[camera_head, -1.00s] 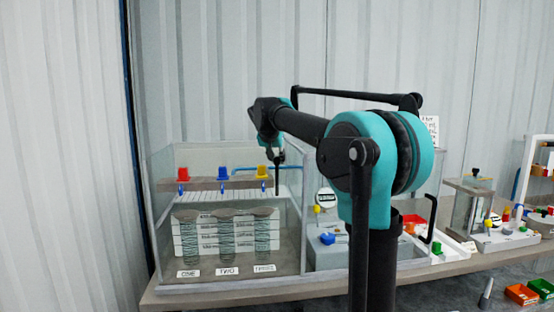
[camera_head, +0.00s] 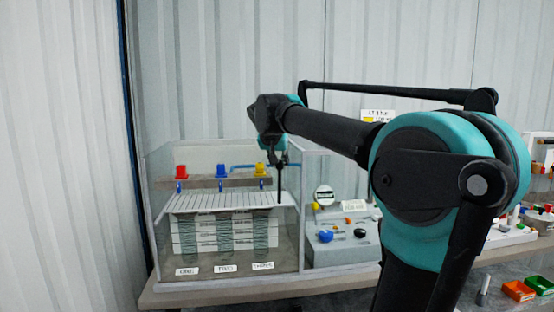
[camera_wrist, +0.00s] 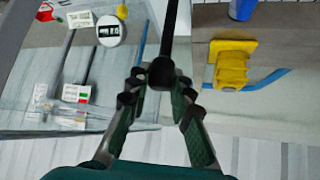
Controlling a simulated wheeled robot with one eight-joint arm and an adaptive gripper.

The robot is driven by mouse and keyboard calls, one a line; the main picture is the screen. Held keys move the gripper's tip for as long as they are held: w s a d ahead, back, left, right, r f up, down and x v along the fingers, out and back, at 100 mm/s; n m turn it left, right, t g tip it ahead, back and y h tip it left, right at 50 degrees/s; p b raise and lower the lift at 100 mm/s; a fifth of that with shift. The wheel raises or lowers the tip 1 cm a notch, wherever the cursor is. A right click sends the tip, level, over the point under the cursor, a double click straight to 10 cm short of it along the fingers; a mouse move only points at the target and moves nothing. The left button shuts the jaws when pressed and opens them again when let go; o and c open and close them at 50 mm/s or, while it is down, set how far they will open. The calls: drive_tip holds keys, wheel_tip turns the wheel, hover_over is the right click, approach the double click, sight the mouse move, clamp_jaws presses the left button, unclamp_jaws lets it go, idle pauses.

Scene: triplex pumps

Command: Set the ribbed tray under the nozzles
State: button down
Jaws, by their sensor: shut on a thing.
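The ribbed tray (camera_head: 225,202) is a white slatted plate inside the glass case in the head view. It lies roughly level, just below the small blue nozzles (camera_head: 179,187), over the tops of the coiled columns. Whether it rests on them I cannot tell. My gripper (camera_head: 280,160) is above the tray's right end, shut on a thin dark upright rod (camera_head: 279,187) that reaches down to that end. In the wrist view my gripper (camera_wrist: 160,80) closes around the rod's ball top (camera_wrist: 160,72). The tray is not clear there.
A wooden shelf (camera_head: 207,183) with red, blue and yellow caps crosses the case above the tray. The yellow cap (camera_wrist: 232,65) is close beside my gripper in the wrist view. Glass walls enclose the case. A grey device (camera_head: 340,245) with a round gauge stands to the right.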

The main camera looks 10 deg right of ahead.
drive_tip(key=s, duration=0.5)
drive_tip(key=shift+f, duration=0.1)
drive_tip(key=c, duration=1.3)
unclamp_jaws()
drive_tip(key=shift+s, duration=0.15)
drive_tip(key=v, duration=1.2)
